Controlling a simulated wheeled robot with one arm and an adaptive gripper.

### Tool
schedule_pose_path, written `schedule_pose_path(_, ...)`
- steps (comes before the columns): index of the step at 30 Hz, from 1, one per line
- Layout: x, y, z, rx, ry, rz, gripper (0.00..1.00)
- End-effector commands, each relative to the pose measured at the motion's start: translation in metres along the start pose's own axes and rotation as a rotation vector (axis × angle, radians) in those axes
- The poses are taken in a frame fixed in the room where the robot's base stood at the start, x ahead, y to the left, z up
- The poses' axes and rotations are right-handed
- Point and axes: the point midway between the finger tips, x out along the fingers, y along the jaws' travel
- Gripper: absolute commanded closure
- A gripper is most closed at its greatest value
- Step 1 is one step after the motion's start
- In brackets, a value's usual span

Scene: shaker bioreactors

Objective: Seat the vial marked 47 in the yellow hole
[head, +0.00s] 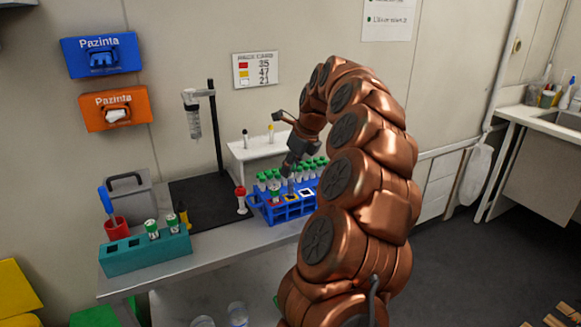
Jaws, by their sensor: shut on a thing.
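A blue rack (268,215) stands on the bench and holds rows of green-capped vials (305,169). On its front part are coloured squares around holes, one yellow (290,198) and one white (307,192). My gripper (290,170) points down over the rack, just above the yellow square. It is shut on a small, mostly hidden vial (291,186). I cannot read its mark or tell whether its bottom is inside the hole. A wall card (255,69) pairs red with 35, yellow with 47 and white with 21.
A teal rack (117,269) at the front left holds two vials. A red cup (117,229), a red-topped item (240,200), a stand with a syringe (214,125) and a white shelf (245,154) surround the dark mat (205,205). My arm hides the bench's right side.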

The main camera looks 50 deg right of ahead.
Motion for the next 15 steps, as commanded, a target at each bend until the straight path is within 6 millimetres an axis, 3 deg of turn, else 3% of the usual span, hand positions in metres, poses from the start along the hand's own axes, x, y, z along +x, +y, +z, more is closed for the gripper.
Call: schedule_pose_path(15,0.0050,0.0002,-0.0021,0.000,0.000,0.000,0.94)
